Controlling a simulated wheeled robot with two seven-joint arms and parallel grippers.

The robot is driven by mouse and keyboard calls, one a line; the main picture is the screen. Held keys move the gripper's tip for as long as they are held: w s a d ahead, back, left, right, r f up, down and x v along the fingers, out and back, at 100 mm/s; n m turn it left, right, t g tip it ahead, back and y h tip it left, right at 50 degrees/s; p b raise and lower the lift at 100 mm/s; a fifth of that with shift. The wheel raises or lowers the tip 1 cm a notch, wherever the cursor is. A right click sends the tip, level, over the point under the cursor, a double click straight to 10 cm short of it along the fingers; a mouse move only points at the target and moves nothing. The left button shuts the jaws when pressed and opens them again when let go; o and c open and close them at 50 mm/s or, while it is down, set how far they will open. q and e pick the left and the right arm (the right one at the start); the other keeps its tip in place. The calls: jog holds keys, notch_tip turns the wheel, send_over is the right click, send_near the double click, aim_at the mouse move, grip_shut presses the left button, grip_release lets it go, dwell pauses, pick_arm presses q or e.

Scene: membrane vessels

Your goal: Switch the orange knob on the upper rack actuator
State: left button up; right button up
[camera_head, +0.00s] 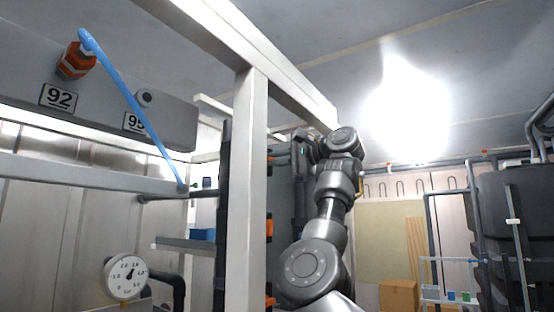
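My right arm rises from the bottom centre. Its wrist bends left at the top, where my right gripper (299,148) is by a white upright post (251,190). The fingers are too small and partly hidden to tell whether they are open. Orange parts show just right of the post, one at mid height (269,228) and smaller ones above and below it. I cannot tell whether one of them is the actuator's orange knob. An orange fitting (75,62) with a blue tube (130,102) sits at upper left above a "92" label. My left gripper is not in view.
A white overhead beam (245,40) meets the post close to my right arm. A grey header (180,122) and a pressure gauge (125,276) are at left. A dark tank (500,215) and a cardboard box (398,295) stand at right. Open room lies between my arm and the tank.

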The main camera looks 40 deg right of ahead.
grip_shut()
jog(key=shift+f+n+b, duration=0.1)
jog(key=shift+n+b, duration=2)
jog(key=shift+n, duration=6)
jog(key=o, duration=0.6)
grip_release()
